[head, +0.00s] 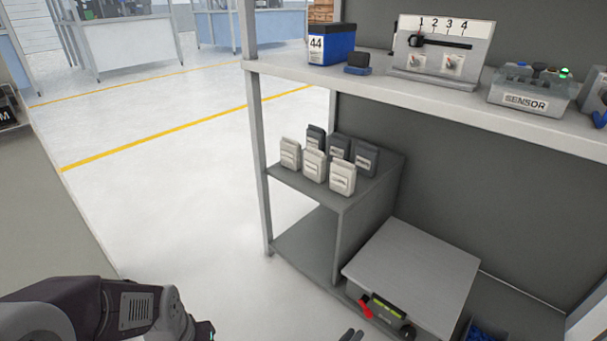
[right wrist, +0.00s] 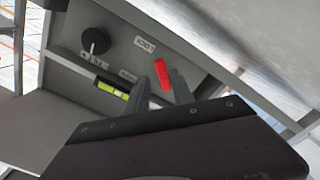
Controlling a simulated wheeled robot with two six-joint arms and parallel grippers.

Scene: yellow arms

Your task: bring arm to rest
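My right gripper (head: 351,335) shows only its fingertips at the bottom edge of the head view. In the right wrist view its two grey fingers (right wrist: 163,92) stand apart with nothing held between them. A red lever (head: 366,306) is on the front of a grey box (head: 418,262) on the lower shelf, just beyond the fingertips; it also shows in the right wrist view (right wrist: 162,74). I cannot tell whether a finger touches it. My dark left arm reaches in at the lower left of the head view; its fingers are not visible.
A shelf unit (head: 262,160) stands on the right, with several labelled packs (head: 342,178) on its middle shelf. The upper shelf holds a blue box (head: 331,46), a numbered panel (head: 443,50) and a sensor bin (head: 532,90). The floor (head: 180,195) left of it is clear.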

